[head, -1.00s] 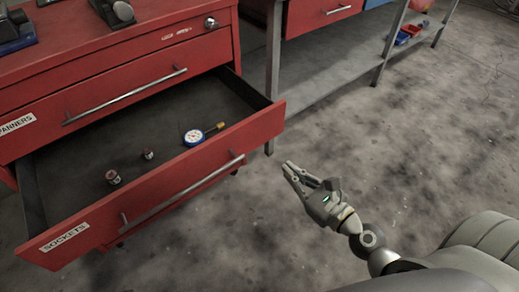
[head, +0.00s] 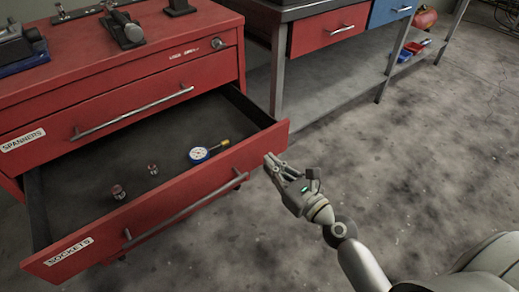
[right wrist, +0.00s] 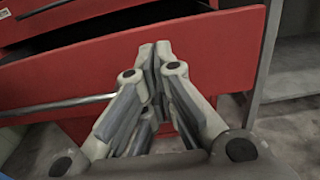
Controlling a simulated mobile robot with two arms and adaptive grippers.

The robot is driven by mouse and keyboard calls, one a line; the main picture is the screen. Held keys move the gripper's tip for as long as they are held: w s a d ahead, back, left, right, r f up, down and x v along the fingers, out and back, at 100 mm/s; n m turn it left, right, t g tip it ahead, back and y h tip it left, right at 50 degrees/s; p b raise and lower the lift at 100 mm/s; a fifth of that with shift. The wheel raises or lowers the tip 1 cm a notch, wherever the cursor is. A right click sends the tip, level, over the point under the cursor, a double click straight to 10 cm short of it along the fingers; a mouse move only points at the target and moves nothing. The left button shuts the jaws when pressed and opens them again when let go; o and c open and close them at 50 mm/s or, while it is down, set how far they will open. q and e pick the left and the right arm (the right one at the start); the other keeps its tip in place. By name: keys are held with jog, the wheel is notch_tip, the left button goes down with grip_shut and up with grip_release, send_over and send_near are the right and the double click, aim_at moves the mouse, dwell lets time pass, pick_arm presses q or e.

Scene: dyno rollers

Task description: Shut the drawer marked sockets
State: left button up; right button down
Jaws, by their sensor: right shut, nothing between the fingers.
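The sockets drawer (head: 200,190) is pulled well out of the red cabinet, with a label reading SOCKETS at its front left and a long bar handle (head: 185,211). Inside lie a round dial gauge (head: 199,154) and two small dark red and metal pieces (head: 118,192). My right gripper (head: 270,160) is shut and empty, its fingertips close to the right part of the drawer front. In the right wrist view the shut fingers (right wrist: 155,50) point at the red drawer front (right wrist: 200,60); I cannot tell whether they touch it. My left gripper is not in view.
The shut spanners drawer (head: 130,115) is above. Tools stand on the cabinet top (head: 170,40). A grey workbench with a red drawer (head: 328,30) and a metal leg (head: 277,75) stands to the right. The concrete floor (head: 400,160) at right is clear.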

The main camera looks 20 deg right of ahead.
aim_at(253, 147)
jog(key=x, duration=0.4)
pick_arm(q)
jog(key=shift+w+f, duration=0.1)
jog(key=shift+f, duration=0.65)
pick_arm(e)
jog(key=shift+w+a, duration=0.25)
jog(key=shift+w, duration=0.45)
